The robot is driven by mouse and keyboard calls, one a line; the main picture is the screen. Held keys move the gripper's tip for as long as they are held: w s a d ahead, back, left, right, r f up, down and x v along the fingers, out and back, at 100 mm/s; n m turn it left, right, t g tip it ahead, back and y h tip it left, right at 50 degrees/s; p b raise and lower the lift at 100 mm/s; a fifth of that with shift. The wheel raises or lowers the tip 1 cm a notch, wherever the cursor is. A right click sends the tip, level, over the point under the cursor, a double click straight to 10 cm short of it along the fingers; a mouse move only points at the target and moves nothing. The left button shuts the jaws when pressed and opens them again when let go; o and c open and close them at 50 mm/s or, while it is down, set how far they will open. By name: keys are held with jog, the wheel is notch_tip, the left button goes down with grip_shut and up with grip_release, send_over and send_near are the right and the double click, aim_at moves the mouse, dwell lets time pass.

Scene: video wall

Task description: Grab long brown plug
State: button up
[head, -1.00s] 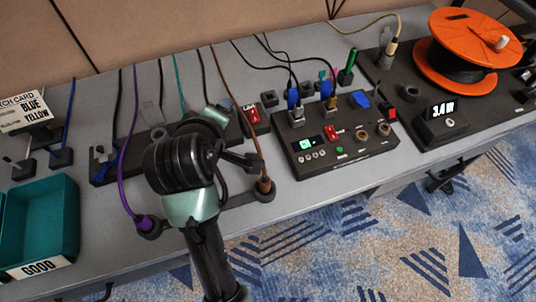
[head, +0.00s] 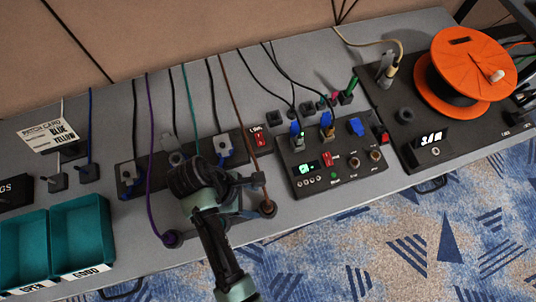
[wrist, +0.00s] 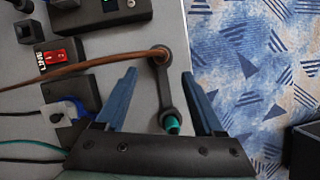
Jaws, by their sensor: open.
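The brown plug (head: 267,208) stands upright in the right end of a dark holder strip on the bench, its brown cable running up to the wall. In the wrist view the brown plug (wrist: 160,55) sits in a round holder ring, just ahead of the fingertips. My gripper (wrist: 159,73) is open and empty, its blue fingers on either side of the strip.
A purple plug (head: 171,238) stands left of my arm. A panel with switches (head: 335,166) is to the right, and a red-switch power strip (head: 261,139) is behind. Teal bins (head: 80,235) are at left, an orange reel (head: 468,70) at right. Several cables hang behind my gripper.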

aim_at(265, 205)
jog(key=x, duration=0.4)
jog(key=shift+w+f, duration=0.1)
jog(key=shift+x, duration=2.75)
jog(key=shift+d, duration=0.15)
grip_shut()
